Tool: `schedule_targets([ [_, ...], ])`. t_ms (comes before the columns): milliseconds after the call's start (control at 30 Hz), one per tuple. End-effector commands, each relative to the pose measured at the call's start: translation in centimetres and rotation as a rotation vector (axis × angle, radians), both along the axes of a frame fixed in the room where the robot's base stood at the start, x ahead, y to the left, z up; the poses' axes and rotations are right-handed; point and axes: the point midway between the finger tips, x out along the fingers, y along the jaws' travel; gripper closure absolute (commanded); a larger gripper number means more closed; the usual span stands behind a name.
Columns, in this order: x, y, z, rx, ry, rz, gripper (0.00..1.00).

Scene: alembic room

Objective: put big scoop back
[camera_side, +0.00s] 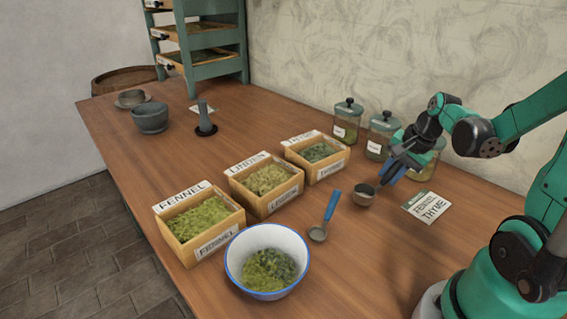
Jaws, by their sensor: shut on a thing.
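The big scoop (364,195) is a grey metal cup with a dark handle section and blue grip. My gripper (390,170) is shut on its handle. The cup is level or nearly so, at or just above the table right of the boxes; I cannot tell whether it touches. A smaller scoop (318,234) with a blue handle lies on the table between the white bowl and the big scoop. My fingers partly hide the big scoop's handle.
A blue-rimmed white bowl (232,268) holds green herbs. Boxes of fennel (216,243), linden (281,201) and thyme (331,170) stand in a row. Lidded jars (347,122) stand by the wall, close behind my gripper. A label card (427,207) lies to the right.

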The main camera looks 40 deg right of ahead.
Motion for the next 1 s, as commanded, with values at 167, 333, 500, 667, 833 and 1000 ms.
schedule_targets([
  [167,-0.03,0.03,-1.16,0.000,0.000,0.000,1.00],
  [333,-0.05,0.05,-1.20,0.000,0.000,0.000,1.00],
  [500,-0.04,0.04,-1.39,0.000,0.000,0.000,1.00],
  [667,-0.03,0.04,-1.46,0.000,0.000,0.000,0.47],
  [833,-0.04,0.04,-1.45,0.000,0.000,0.000,0.47],
  [1000,-0.04,0.04,-1.34,0.000,0.000,0.000,0.47],
])
